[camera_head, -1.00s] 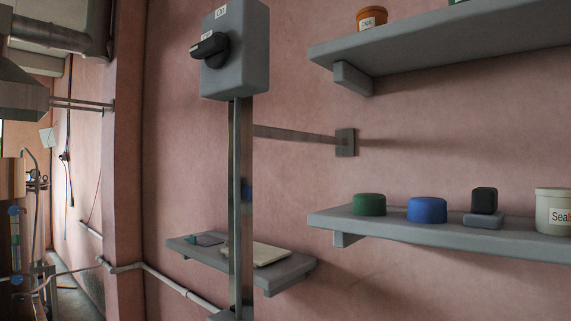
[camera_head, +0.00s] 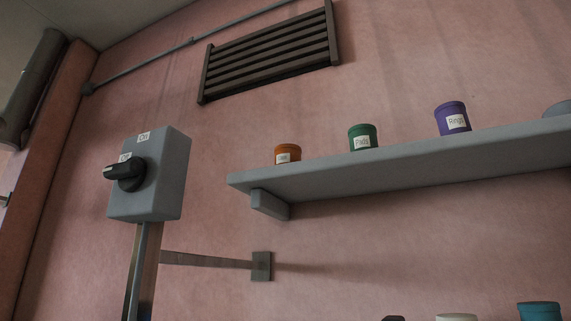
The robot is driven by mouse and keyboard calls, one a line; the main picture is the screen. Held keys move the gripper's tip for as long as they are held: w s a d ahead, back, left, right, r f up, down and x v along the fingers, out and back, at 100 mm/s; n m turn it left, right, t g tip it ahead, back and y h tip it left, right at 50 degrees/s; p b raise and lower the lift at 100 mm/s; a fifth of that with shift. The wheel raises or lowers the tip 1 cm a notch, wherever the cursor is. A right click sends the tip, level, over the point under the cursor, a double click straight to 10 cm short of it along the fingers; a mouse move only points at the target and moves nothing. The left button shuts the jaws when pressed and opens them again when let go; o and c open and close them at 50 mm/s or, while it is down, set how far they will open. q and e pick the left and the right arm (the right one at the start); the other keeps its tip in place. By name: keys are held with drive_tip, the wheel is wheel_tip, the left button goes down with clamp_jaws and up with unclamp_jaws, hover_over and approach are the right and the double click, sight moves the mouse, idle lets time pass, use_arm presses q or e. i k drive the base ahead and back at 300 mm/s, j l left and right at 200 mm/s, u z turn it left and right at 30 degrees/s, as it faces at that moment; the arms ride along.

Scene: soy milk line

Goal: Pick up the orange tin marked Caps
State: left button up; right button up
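An orange tin (camera_head: 288,153) with a small white label stands upright near the left end of the upper grey shelf (camera_head: 400,163). Its label is too small to read clearly now; in the earlier frame it looks like Caps. A green tin marked Pads (camera_head: 363,136) and a purple tin marked Rings (camera_head: 452,117) stand to its right, with gaps between them. Neither of my grippers is in view.
A grey switch box (camera_head: 150,175) with a black knob, on a metal post, stands left of the shelf. A slatted vent (camera_head: 270,55) is on the wall above. Tops of a white container (camera_head: 457,317) and a teal one (camera_head: 540,311) show at the bottom.

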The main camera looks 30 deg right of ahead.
sight(284, 153)
drive_tip(key=k+z, duration=0.1)
drive_tip(key=z, duration=1.25)
